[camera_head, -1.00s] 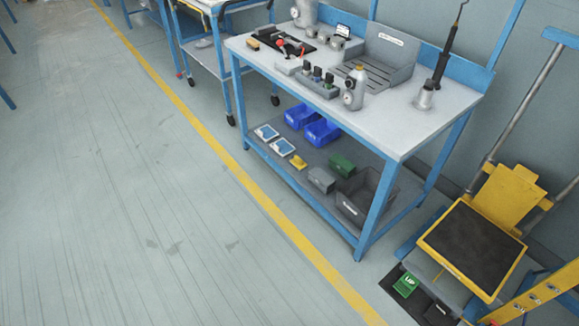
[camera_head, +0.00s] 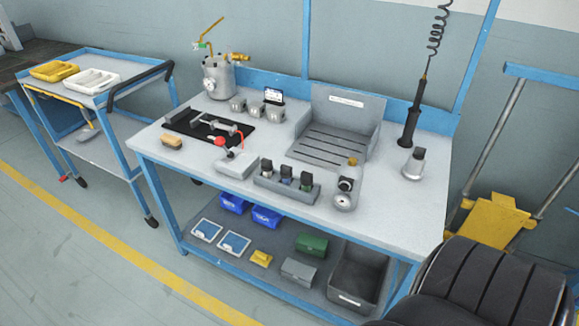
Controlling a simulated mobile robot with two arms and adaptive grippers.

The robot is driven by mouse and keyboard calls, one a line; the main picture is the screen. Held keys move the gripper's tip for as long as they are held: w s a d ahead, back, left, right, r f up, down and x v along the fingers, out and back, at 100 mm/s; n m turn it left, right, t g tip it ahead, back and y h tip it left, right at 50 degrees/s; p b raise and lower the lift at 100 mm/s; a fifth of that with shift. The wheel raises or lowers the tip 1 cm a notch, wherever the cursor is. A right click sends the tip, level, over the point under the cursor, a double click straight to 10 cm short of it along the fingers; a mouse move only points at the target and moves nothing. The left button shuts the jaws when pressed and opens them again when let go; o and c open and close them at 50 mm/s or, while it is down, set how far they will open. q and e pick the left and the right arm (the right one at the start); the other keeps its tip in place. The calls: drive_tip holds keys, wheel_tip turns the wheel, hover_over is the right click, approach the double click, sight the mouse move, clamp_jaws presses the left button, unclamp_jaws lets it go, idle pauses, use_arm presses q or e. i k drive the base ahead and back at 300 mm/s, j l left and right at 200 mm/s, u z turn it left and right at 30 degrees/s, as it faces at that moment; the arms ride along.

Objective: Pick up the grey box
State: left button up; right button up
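A small grey box (camera_head: 299,272) with a lid sits on the lower shelf of the blue-framed bench, between a small yellow case (camera_head: 261,258) and a dark grey open bin (camera_head: 355,278). A green box (camera_head: 311,245) stands just behind it. Nothing touches the grey box from above, and the bench top is over the shelf. No gripper fingers of mine show in the head view. A dark ribbed arm part of mine fills the lower right corner.
The bench top (camera_head: 385,215) carries a slotted grey tray (camera_head: 336,140), a red-handled clamp (camera_head: 236,158), a holder with several black-capped items (camera_head: 287,183) and a pressure pot (camera_head: 219,78). Blue bins (camera_head: 266,216) sit on the lower shelf. A trolley (camera_head: 95,140) stands left. Floor in front is open.

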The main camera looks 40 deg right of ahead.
sight(295, 270)
drive_tip(key=i+z, duration=0.3)
drive_tip(key=z, duration=0.15)
drive_tip(key=i+j+z, duration=0.2)
drive_tip(key=z, duration=0.2)
drive_tip(key=i+j+z, duration=0.25)
drive_tip(key=z, duration=0.2)
